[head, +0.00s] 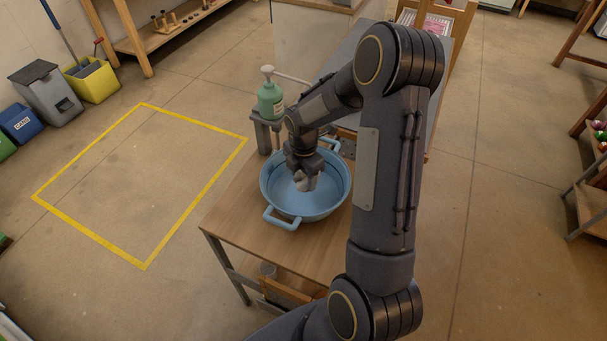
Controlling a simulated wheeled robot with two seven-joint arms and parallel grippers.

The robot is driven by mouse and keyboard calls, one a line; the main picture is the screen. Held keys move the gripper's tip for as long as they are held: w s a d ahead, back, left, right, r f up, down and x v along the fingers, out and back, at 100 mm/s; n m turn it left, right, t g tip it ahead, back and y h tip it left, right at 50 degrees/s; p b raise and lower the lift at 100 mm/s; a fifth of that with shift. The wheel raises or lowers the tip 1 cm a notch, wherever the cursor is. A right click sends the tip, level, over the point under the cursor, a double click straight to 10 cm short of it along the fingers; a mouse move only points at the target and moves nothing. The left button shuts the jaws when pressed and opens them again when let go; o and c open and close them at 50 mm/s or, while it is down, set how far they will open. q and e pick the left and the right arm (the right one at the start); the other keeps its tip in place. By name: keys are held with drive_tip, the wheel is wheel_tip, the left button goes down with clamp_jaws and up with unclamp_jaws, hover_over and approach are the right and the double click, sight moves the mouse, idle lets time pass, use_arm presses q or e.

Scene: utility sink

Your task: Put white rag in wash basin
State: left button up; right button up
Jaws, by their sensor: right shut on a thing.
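The wash basin (281,208) is a round blue tub with two handles, standing on a wooden table. My right gripper (305,182) points down inside the basin's outline, over its middle. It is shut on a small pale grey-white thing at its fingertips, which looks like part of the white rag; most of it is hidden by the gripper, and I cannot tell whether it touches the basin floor. My left gripper is not in view.
A green pump bottle (270,97) stands on a small stand behind the basin. The wooden table (236,213) is bare at its front left. Yellow tape (90,237) marks open floor to the left. Bins and a yellow bucket (93,80) stand by the wall.

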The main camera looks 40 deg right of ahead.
sight(304, 179)
drive_tip(key=o, duration=1.1)
drive_tip(key=shift+c, duration=0.2)
wheel_tip(304, 179, up, 7)
drive_tip(key=p, duration=0.5)
drive_tip(key=shift+r, duration=0.1)
